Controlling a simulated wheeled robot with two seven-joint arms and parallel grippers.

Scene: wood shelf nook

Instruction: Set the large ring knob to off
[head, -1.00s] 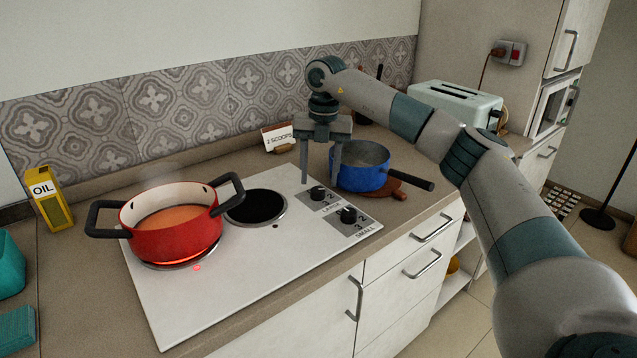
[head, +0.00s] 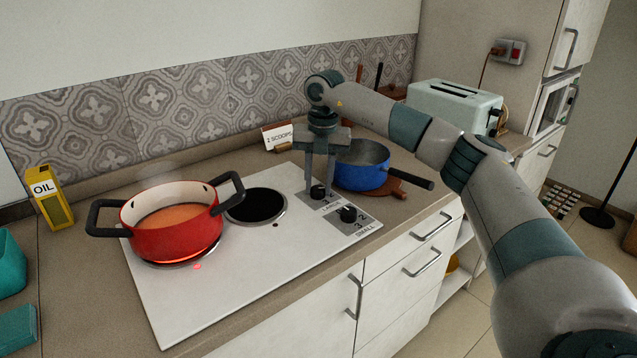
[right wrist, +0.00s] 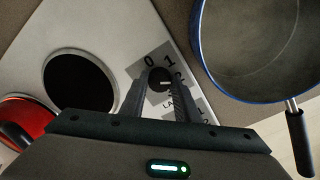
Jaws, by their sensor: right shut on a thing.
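The large ring knob (head: 318,191) is the black knob farther back on the white cooktop (head: 190,300), beside the label "LARGE". My right gripper (head: 319,190) points down and is shut on this knob. In the right wrist view the knob (right wrist: 160,80) sits between the two fingers, with a pale pointer line and the digits 0 and 1 near it. The small ring knob (head: 348,214) stands nearer the front edge, apart from the gripper. The large ring under the red pot (head: 175,235) glows orange, and a red light (head: 197,266) is lit. My left gripper is not in view.
A blue pan (head: 362,175) stands on a wooden board just right of my right gripper. A dark, unlit ring (head: 257,205) lies to its left. A "2 SCOOPS" card (head: 278,137), a toaster (head: 455,108) and an oil tin (head: 49,198) stand around the cooktop.

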